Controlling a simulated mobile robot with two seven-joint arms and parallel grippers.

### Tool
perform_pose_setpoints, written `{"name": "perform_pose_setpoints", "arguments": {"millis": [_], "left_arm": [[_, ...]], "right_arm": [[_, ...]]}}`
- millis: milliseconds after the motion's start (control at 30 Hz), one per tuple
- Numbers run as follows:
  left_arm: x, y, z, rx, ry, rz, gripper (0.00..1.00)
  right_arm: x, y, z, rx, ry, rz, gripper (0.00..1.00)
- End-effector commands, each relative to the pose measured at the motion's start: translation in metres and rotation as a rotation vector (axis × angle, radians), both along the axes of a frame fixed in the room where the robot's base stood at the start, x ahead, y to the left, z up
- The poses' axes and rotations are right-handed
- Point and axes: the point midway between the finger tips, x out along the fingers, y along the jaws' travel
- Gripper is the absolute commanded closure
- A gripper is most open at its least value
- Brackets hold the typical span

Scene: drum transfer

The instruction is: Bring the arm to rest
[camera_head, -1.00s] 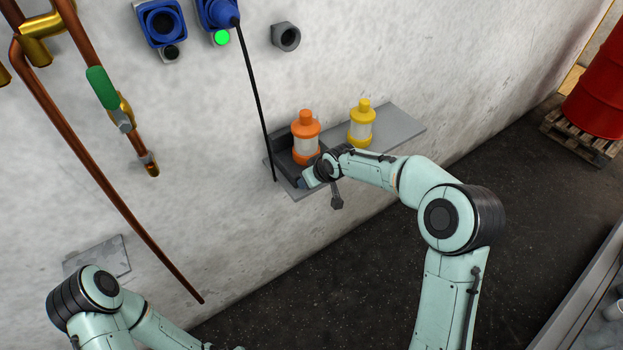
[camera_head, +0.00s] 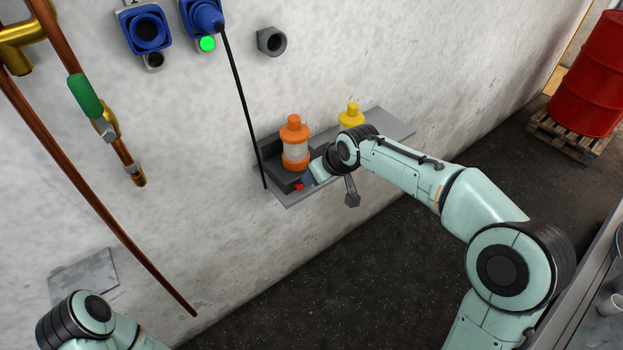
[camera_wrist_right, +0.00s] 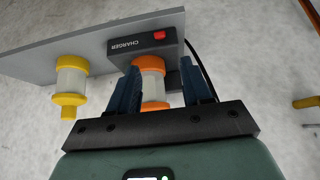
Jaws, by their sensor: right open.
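My right gripper (camera_wrist_right: 161,82) is open, with one blue finger on each side of the orange-capped canister (camera_wrist_right: 152,82) as seen in the right wrist view. The canister stands upright at the charger (camera_wrist_right: 143,44) on the wall shelf, with no finger seen touching it. In the head view my right wrist (camera_head: 344,152) is just right of the orange canister (camera_head: 295,145), and its fingers are mostly hidden. My right arm reaches in from the lower right. My left arm shows at the lower left, its gripper out of frame.
A yellow-capped canister (camera_wrist_right: 71,82) stands on the grey shelf (camera_head: 392,130), partly behind my right wrist in the head view. A black cable (camera_head: 240,100) hangs left of the charger. Copper pipes (camera_head: 85,180) run along the wall. A red drum (camera_head: 592,80) stands on a pallet.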

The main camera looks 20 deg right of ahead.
Motion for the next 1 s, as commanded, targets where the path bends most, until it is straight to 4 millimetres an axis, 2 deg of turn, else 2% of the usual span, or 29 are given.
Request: {"name": "perform_pose_setpoints", "arguments": {"millis": [200, 567, 667, 767, 833, 933, 1000], "left_arm": [[-0.001, 0.0, -0.001, 0.0, 0.001, 0.0, 1.0], [0.0, 0.0, -0.001, 0.0, 0.001, 0.0, 1.0], [0.0, 0.0, -0.001, 0.0, 0.0, 0.0, 1.0], [0.0, 0.0, -0.001, 0.0, 0.001, 0.0, 1.0], [-0.001, 0.0, -0.001, 0.0, 0.001, 0.0, 1.0], [-0.001, 0.0, -0.001, 0.0, 0.001, 0.0, 1.0], [-0.001, 0.0, -0.001, 0.0, 0.001, 0.0, 1.0]], "right_arm": [[-0.005, -0.001, 0.008, 0.0, -0.001, 0.001, 0.51], [-0.004, -0.002, 0.008, 0.0, -0.001, 0.001, 0.51], [-0.004, -0.001, 0.002, 0.003, 0.005, 0.0, 0.51], [-0.005, 0.003, -0.027, 0.026, 0.041, -0.007, 0.51], [-0.009, 0.008, -0.064, 0.055, 0.087, -0.019, 0.51], [-0.023, 0.018, -0.134, 0.114, 0.173, -0.053, 0.51], [-0.042, 0.024, -0.185, 0.158, 0.238, -0.09, 0.51]]}}
